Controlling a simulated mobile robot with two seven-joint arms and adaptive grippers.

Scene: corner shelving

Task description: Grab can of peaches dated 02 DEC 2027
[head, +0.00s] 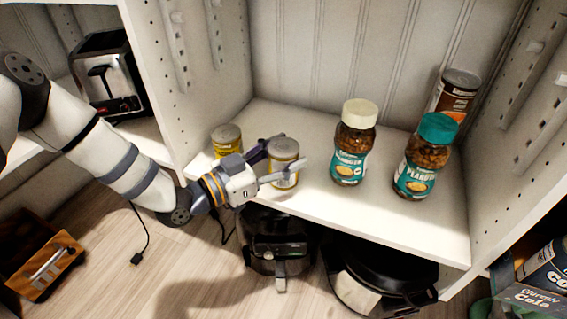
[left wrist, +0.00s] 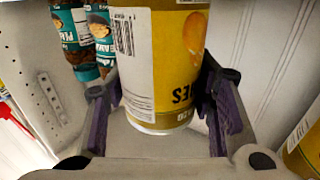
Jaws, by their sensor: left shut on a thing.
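A yellow can with a silver lid (head: 283,149) stands upright near the front left of the shelf. My left gripper (head: 284,163) is shut on it, one finger on each side. In the left wrist view the same can (left wrist: 185,60) appears upside down between the fingers, with a barcode, a fruit picture and partly visible lettering. No date can be read on it. A second yellow can (head: 227,140) stands just left of it, beside the gripper; its edge shows in the left wrist view (left wrist: 304,148). I cannot tell whether the held can touches the shelf.
Two peanut jars, one cream-lidded (head: 353,140) and one teal-lidded (head: 424,158), stand to the right on the shelf (head: 310,205). A brown can (head: 457,92) stands behind them. Side panels bound the shelf. Black appliances (head: 275,240) sit below, and a toaster (head: 108,75) is at left.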

